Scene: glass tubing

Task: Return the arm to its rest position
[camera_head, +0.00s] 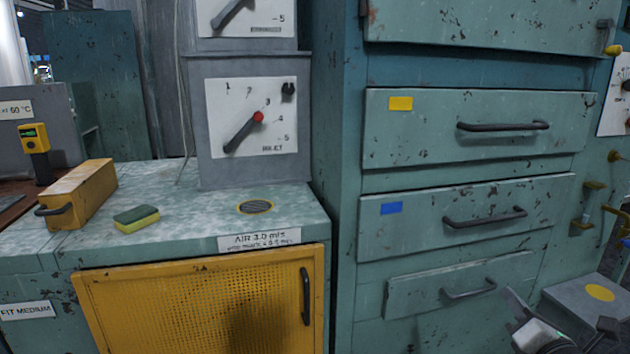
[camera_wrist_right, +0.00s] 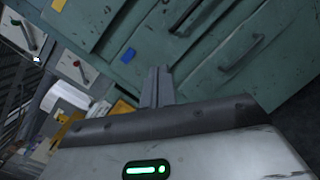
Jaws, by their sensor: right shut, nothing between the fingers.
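My right gripper (camera_head: 517,304) shows at the bottom right of the head view, in front of the lower part of the green drawer cabinet (camera_head: 340,200). In the right wrist view its two fingers (camera_wrist_right: 157,88) are together, with nothing between them. They point toward the cabinet, whose drawer fronts fill the upper part of that view. Part of my pale right wrist (camera_head: 542,336) is cut off by the lower edge of the head view. My left gripper is not in view.
The cabinet's drawers have dark handles (camera_head: 485,217) that stick out near my right arm. A grey box with a yellow disc (camera_head: 600,292) stands right of it. On the left counter are a sponge (camera_head: 136,218) and yellow box (camera_head: 78,195), above a yellow mesh door (camera_head: 200,305).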

